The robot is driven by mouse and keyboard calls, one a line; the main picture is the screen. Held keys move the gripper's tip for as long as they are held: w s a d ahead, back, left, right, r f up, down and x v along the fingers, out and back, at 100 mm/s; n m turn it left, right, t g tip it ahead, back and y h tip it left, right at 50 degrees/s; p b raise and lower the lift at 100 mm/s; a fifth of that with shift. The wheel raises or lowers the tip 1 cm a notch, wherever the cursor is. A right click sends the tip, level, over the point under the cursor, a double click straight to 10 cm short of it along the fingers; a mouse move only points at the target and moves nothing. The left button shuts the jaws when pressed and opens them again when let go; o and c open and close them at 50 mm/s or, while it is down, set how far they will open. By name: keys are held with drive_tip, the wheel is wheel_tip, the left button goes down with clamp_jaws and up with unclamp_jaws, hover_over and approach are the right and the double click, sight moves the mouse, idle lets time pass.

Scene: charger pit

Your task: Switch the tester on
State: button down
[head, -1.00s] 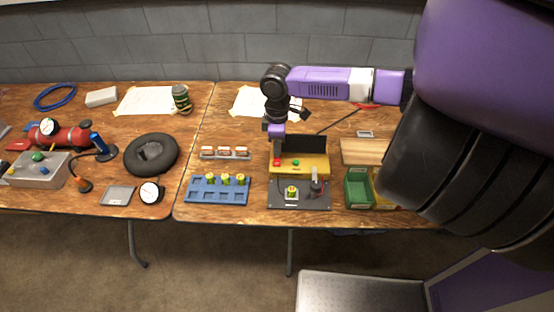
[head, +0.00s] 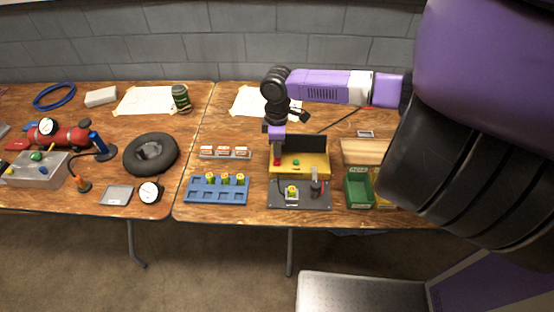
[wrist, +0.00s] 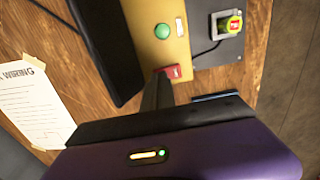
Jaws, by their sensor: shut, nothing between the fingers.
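The tester (head: 312,170) is a yellow box with a dark screen (head: 305,143) standing at its back, on the right-hand table. A green button (head: 296,162) is on its top, and it also shows in the wrist view (wrist: 162,31). A red switch (head: 277,162) sits left of the green button; in the wrist view the red switch (wrist: 174,72) is right at the fingertips. My gripper (head: 277,154) points down over it, shut and empty. In the wrist view the fingertips (wrist: 161,77) partly overlap the switch's edge; I cannot tell whether they touch it.
A dark plate (head: 300,203) with a yellow-green cell in a holder lies in front of the tester. A blue rack (head: 204,197) with several cells stands to the left, a green bin (head: 359,204) to the right. A paper sheet (wrist: 32,103) lies behind.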

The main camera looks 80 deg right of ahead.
drive_tip(key=shift+f, duration=0.35)
wheel_tip(320, 180, up, 7)
drive_tip(key=p, duration=0.6)
drive_tip(key=shift+p, duration=0.3)
idle(0.7)
